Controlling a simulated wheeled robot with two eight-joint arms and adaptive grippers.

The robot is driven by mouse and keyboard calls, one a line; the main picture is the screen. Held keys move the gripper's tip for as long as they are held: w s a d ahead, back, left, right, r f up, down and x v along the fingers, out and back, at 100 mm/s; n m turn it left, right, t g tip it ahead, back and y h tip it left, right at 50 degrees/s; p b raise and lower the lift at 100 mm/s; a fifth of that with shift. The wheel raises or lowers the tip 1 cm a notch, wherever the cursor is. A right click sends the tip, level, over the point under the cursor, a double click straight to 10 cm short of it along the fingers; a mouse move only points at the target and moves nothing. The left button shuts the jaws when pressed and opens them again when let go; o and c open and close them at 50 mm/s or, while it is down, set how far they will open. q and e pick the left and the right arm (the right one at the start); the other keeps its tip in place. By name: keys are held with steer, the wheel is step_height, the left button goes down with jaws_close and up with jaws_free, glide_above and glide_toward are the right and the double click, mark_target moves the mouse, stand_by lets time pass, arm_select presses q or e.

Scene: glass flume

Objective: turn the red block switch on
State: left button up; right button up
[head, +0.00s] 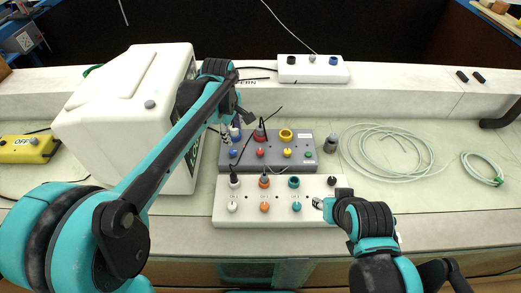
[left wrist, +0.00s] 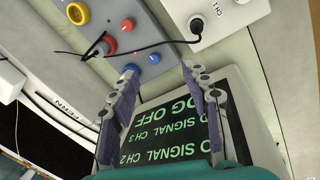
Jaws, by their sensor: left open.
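The grey block (head: 225,163) carries blue, red, yellow and green sockets and buttons. Its red button (head: 260,152) stands before a red socket (head: 260,136) with a black plug. In the left wrist view the red button (left wrist: 127,24) and plugged red socket (left wrist: 109,46) are at upper left, beyond the fingertips. My left gripper (left wrist: 163,70) is open and empty, with a screen behind its fingers. In the head view it (head: 241,115) is above the block's back left. My right gripper (head: 320,203) is at the white panel's right end; its opening is unclear.
A white instrument box (head: 120,110) stands left of the block. A white panel (head: 225,218) with coloured sockets and buttons lies in front. Another white block (head: 312,70) stands behind. Coiled clear tubing (head: 385,155) lies to the right, and a yellow box (head: 25,149) at far left.

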arm_select(q)
steer(key=w+d+f+n+g, duration=0.1)
steer(key=w+d+f+n, duration=0.2)
steer(key=w+d+f, duration=0.15)
steer(key=n+g+b, duration=0.1)
steer(key=n, duration=0.3)
glide_toward(260, 151)
steer(key=shift+w, duration=0.15)
steer(key=shift+w+d+f+n+g, duration=0.1)
steer(key=shift+d+f+n+g, duration=0.05)
steer(key=shift+f+n+g, duration=0.2)
step_height(260, 151, down, 8)
steer(key=b, duration=0.2)
steer(key=shift+b, duration=0.4)
steer(key=shift+r, duration=0.1)
steer(key=shift+c, duration=0.3)
jaws_close()
